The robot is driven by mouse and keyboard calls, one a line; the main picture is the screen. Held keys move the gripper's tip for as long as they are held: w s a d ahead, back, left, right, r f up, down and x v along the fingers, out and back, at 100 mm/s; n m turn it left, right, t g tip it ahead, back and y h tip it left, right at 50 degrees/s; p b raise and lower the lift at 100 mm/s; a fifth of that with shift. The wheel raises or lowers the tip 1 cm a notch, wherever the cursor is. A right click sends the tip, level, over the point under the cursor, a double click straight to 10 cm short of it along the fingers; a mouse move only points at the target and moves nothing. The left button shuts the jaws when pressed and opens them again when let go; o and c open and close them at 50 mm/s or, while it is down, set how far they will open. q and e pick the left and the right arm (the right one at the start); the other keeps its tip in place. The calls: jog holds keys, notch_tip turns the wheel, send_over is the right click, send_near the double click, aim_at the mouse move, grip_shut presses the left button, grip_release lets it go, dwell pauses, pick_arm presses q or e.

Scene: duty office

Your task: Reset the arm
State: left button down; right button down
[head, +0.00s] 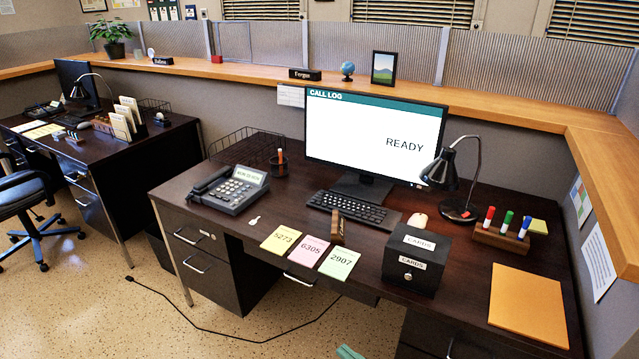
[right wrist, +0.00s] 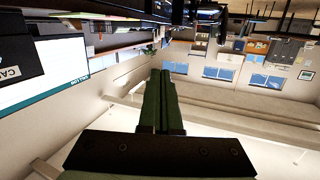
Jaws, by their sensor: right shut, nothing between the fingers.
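My right gripper (head: 349,352) shows only as a small green tip at the bottom edge of the head view, in front of the desk (head: 262,215) and below its front edge. In the right wrist view its two green fingers (right wrist: 160,78) lie together, shut, with nothing between them. That view is upside down and shows the room and part of the monitor (right wrist: 45,72). My right arm is otherwise out of the head view. My left gripper is in neither view.
On the desk are a phone (head: 232,188), keyboard (head: 353,209), black card box (head: 415,259), lamp (head: 456,175), marker holder (head: 500,238), orange pad (head: 528,304) and numbered notes (head: 310,251). A cable (head: 215,332) lies on the floor, which is open at front left.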

jog(key=s+d+f+m+g+h, duration=0.1)
jog(key=s+d+f+m+h, duration=0.2)
jog(key=s, duration=0.5)
jog(key=s+d+f+m+g+h+p, duration=0.1)
jog(key=s+d+f+m+g+h, duration=0.1)
jog(key=s+d+f+h, duration=0.3)
jog(key=s+d+f, duration=0.1)
jog(key=s+d, duration=0.1)
jog(key=s, duration=0.2)
jog(key=shift+s+d+f+m+h, duration=0.25)
jog(key=shift+s+d+m+h, duration=0.05)
jog(key=shift+d+m+h, duration=0.1)
